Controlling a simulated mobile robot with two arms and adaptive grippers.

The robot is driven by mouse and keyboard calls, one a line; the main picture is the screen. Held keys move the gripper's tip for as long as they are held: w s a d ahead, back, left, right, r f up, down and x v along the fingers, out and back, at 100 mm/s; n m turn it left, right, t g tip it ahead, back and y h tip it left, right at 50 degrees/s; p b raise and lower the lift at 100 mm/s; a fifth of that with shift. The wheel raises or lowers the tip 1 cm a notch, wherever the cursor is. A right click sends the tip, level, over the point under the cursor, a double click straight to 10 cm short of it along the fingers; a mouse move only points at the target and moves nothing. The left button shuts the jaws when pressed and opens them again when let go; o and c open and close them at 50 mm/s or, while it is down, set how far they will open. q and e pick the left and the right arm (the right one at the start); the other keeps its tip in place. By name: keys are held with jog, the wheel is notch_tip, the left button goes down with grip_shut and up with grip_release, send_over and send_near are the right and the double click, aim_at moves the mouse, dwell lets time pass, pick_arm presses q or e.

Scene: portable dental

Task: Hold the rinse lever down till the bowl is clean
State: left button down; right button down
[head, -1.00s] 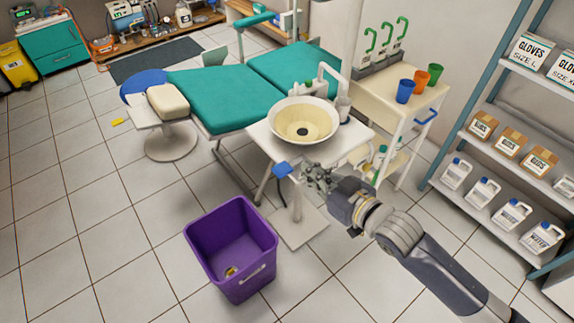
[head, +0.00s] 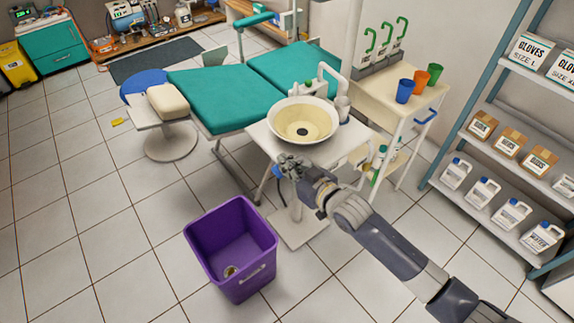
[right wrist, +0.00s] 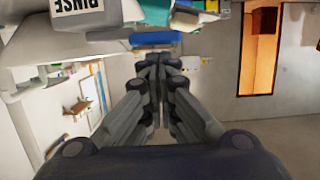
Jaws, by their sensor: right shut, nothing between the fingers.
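The rinse bowl (head: 318,124) stands on a white stand. Its inside is pale yellow, with a dark drain in the middle. The blue rinse lever (head: 277,172) at the stand's front left corner is mostly hidden behind my right gripper (head: 286,162). My right gripper is shut and empty, right at the lever in the head view. In the right wrist view its closed fingertips (right wrist: 158,62) lie close to the blue lever (right wrist: 155,38); I cannot tell whether they touch. An upside-down RINSE label (right wrist: 84,18) shows nearby. My left gripper is not in view.
A purple bin (head: 232,250) stands on the floor below left of my right arm. A teal dental chair (head: 235,98) is behind the stand. A cart (head: 385,99) with cups (head: 404,91) and a shelf (head: 488,147) stand to the right.

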aim_at(277, 170)
jog(key=shift+f, duration=0.15)
jog(key=f, duration=0.1)
jog(key=n, duration=0.1)
jog(key=s+a+f+n+h, duration=0.1)
jog(key=shift+a+f+t, duration=0.1)
jog(key=shift+f+t, duration=0.2)
jog(key=shift+f, duration=0.05)
dwell(3.2)
